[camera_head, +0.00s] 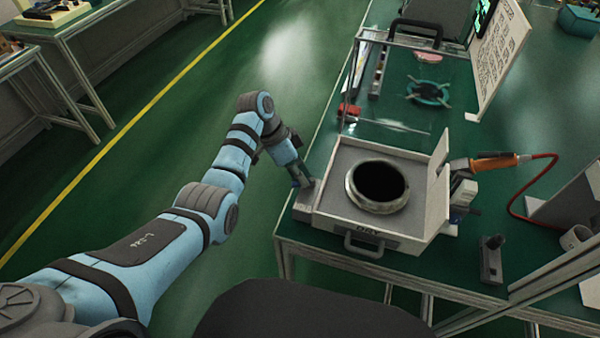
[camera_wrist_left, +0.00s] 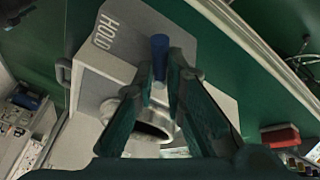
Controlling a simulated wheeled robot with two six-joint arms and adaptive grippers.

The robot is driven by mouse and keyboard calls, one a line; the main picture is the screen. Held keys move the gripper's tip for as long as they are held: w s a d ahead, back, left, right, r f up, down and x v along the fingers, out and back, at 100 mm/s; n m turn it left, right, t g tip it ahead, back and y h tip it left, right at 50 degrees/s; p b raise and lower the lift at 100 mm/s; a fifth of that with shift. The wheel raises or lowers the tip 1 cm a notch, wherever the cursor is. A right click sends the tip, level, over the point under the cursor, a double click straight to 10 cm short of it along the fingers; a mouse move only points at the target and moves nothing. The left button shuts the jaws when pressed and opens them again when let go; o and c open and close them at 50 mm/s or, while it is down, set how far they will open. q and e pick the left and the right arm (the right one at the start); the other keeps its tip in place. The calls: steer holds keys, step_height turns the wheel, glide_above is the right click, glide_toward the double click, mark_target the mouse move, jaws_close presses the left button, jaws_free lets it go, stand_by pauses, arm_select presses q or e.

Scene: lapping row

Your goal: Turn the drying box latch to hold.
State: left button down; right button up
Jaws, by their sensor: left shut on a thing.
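The drying box (camera_head: 335,232) is a pale grey open box at the table's left edge, with a round metal vessel (camera_head: 353,196) inside. In the left wrist view the latch (camera_wrist_left: 159,48) shows as a blue peg between the fingertips, beside the word HOLD (camera_wrist_left: 106,30) on the box's pale surface. My left gripper (camera_head: 303,183) is at the box's left side; in the left wrist view its fingers (camera_wrist_left: 163,72) are closed on the latch. The fingers hide part of the latch and its base, so its exact turn is unclear. My right gripper is not in view.
An orange-handled tool (camera_head: 493,161) with a red cable rests at the box's right. A clear case (camera_head: 395,95) stands behind the box, and a small dark device (camera_head: 491,260) to its right. Green floor (camera_head: 255,235) is free left of the table.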

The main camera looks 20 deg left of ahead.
arm_select(q)
steer(key=n+t+p, duration=0.1)
steer(key=n+p, duration=0.1)
steer(key=p, duration=0.2)
steer(key=s+d+n+t+p, duration=0.1)
steer(key=n+p, duration=0.2)
steer(key=p, duration=0.2)
steer(key=n+t+y+p, duration=0.1)
steer(key=n+p, duration=0.1)
steer(key=p, duration=0.2)
steer(key=shift+s+d+r+n+p, duration=0.15)
steer(key=shift+s+r+n+p, duration=0.15)
steer(key=shift+r+p, duration=0.05)
steer(key=shift+s+d+f+n+t+y+p, duration=0.1)
steer(key=shift+d+n+t+y+p, duration=0.1)
steer(key=shift+n+p, duration=0.3)
steer(key=shift+d+f+n+t+y+p, duration=0.1)
steer(key=shift+n+y+p, duration=0.15)
steer(key=shift+n, duration=0.35)
steer(key=shift+d+n+t+y, duration=0.2)
steer(key=shift+n+t+y, duration=0.15)
steer(key=shift+n, duration=0.65)
steer(key=c, duration=1.7)
jaws_free()
steer(key=shift+f, duration=0.1)
steer(key=shift+o, duration=0.2)
steer(key=shift+s, duration=0.1)
